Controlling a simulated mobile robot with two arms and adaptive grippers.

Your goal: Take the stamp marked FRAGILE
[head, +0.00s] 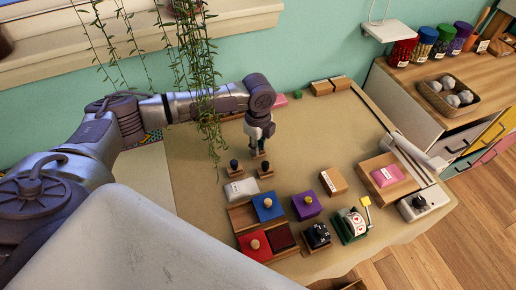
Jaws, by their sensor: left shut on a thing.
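My left gripper (258,145) reaches in from the left and points down over the back middle of the table. It is shut on a small stamp, mostly hidden by the fingers; only a bit of its wooden base shows under them. Two other small stamps with dark knobs and wooden bases stand just in front: one at the left (234,168) and one right below the gripper (265,170). I cannot read any FRAGILE marking on them at this size. My right gripper is not in view.
The table (205,150) holds ink pads: blue (262,213), purple (305,205), red (252,249). A white labelled block (241,188), a wooden box (334,182) and a pink pad (388,174) also stand there. Hanging vines (207,95) cross before my left arm.

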